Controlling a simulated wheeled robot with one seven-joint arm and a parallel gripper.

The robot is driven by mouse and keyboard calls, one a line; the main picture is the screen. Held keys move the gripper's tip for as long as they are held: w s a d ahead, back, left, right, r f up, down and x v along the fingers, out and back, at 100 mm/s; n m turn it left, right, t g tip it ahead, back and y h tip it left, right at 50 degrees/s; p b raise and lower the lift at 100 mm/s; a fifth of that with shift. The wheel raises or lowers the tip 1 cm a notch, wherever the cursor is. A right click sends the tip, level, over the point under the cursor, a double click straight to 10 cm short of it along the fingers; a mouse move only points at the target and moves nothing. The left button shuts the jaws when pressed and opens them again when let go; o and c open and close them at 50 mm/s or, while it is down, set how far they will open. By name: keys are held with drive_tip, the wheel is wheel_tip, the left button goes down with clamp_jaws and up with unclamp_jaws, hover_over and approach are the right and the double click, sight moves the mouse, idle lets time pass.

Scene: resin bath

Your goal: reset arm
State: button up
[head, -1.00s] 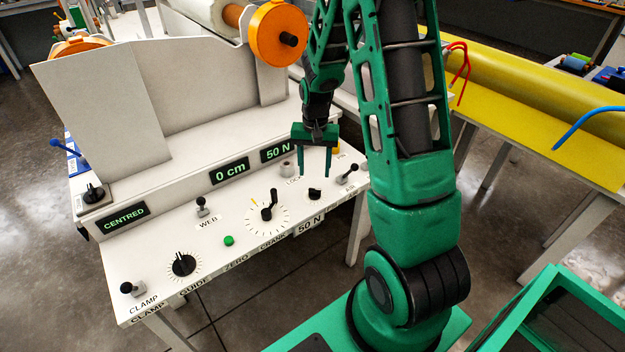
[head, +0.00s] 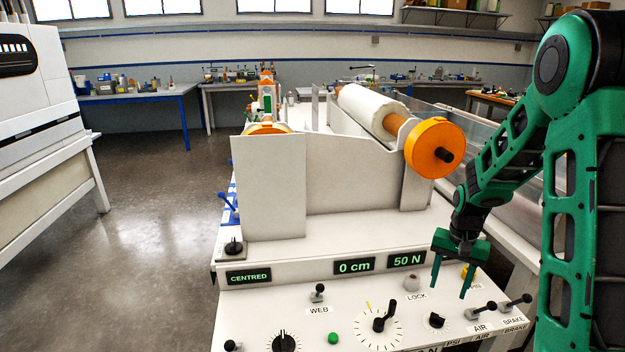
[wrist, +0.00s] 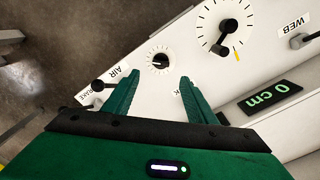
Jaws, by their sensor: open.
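My gripper (head: 450,281) hangs from my green arm at the right of the head view. It is open and empty, its two fingers pointing down above the right part of the white control panel (head: 250,315). In the wrist view my gripper (wrist: 160,88) shows both fingers spread apart, with the small black PSI knob (wrist: 160,60) beyond and between the tips. The LOCK knob (head: 411,282) stands just left of the fingers in the head view. No object is held.
The crank dial (head: 379,325), WEB lever (head: 318,293) and AIR and BRAKE levers (head: 515,303) stick up from the panel. Displays read CENTRED, 0 cm and 50 N. An orange-ended roll (head: 435,147) stands behind. Open floor (head: 160,210) lies at the left.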

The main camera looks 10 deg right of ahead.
drive_tip(key=s+r, duration=1.1)
drive_tip(key=s, duration=0.3)
drive_tip(key=s+a+r, duration=0.1)
drive_tip(key=s+r, duration=0.1)
drive_tip(key=s, duration=0.5)
drive_tip(key=s+a+r+n, duration=0.1)
drive_tip(key=s+r, duration=0.1)
drive_tip(key=s, duration=0.5)
drive_tip(key=shift+s+a+n, duration=0.3)
drive_tip(key=shift+s+a, duration=0.05)
drive_tip(key=shift+a, duration=0.05)
drive_tip(key=shift+w+f, duration=0.3)
drive_tip(key=shift+w, duration=0.35)
idle(2.5)
